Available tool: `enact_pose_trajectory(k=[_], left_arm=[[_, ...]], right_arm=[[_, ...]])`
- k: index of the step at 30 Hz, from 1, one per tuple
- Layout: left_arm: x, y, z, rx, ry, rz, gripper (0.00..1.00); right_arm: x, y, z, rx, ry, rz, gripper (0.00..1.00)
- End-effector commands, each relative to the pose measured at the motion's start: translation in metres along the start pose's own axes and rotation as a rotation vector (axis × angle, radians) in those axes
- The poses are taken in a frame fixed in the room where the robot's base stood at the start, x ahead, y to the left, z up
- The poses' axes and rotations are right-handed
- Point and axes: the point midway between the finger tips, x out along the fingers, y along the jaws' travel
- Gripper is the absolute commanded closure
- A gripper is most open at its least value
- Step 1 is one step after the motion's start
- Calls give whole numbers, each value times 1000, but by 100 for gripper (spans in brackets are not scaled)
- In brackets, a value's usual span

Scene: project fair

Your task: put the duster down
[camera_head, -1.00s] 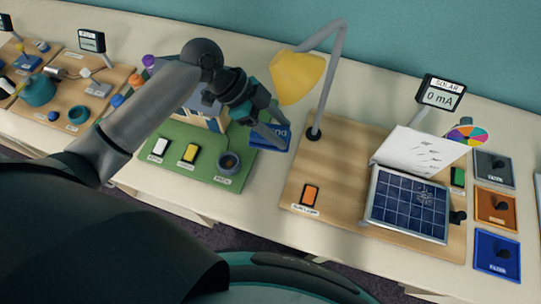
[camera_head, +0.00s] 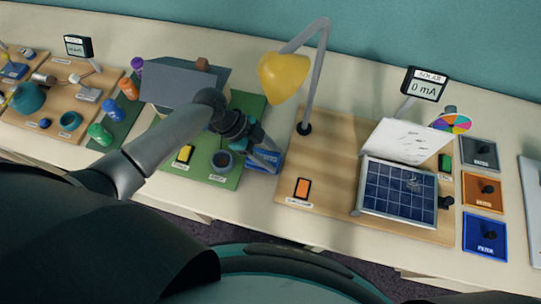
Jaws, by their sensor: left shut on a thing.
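The duster (camera_head: 268,163) is a small blue block at the right edge of the green board (camera_head: 229,181), mostly behind my fingers. My left gripper (camera_head: 262,155) reaches in from the left and is shut on it. The fingers point to the right, and the duster sits just left of the solar board. I cannot tell whether its underside touches the surface below. My right gripper is not in view.
A house model with a grey roof (camera_head: 178,88) stands behind my left arm. A yellow lamp (camera_head: 284,76) and a solar panel (camera_head: 398,190) stand on the wooden board (camera_head: 330,165) to the right. Bare tabletop (camera_head: 245,210) lies in front of the green board.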

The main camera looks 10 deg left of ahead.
Motion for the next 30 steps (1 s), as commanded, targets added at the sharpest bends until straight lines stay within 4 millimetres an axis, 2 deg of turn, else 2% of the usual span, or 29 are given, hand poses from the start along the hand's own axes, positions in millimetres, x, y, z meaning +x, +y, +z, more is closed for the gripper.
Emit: enact_pose_trajectory(k=[3, 15, 16, 23, 30], left_arm=[[7, 0, 5, 1, 1, 0, 100], [11, 0, 8, 2, 0, -1, 100], [11, 0, 8, 1, 0, 0, 44], [10, 0, 7, 1, 0, 0, 18], [10, 0, 7, 1, 0, 0, 17]], right_arm=[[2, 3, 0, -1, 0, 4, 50], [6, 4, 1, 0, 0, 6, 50], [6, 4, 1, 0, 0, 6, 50], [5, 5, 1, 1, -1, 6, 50], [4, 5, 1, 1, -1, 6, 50]])
